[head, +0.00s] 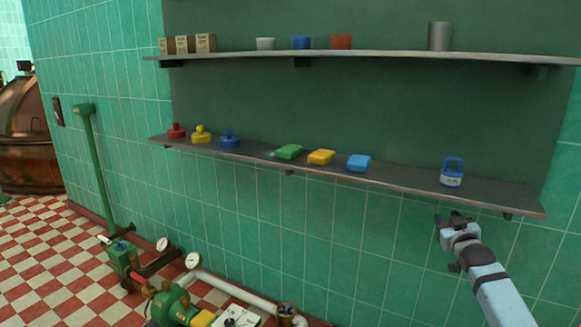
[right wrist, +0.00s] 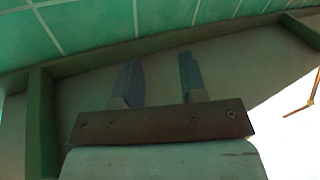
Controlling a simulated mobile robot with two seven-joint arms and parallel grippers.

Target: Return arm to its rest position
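My right gripper (head: 455,220) is in front of the green tiled wall, just below the lower shelf and under the blue-handled container (head: 452,178) at its right end. In the right wrist view its two fingers (right wrist: 162,82) stand apart with nothing between them, so it is open and empty. The underside of a shelf shows behind the fingers. My right arm comes in from the lower right of the head view. My left gripper is in neither view.
The lower shelf (head: 400,186) holds red, yellow and blue stamp-like items and green, yellow and blue blocks. The upper shelf (head: 380,56) carries boxes, cups and a grey cylinder. Pipes and a green pump (head: 172,306) stand on the floor below. A copper kettle (head: 28,130) is far left.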

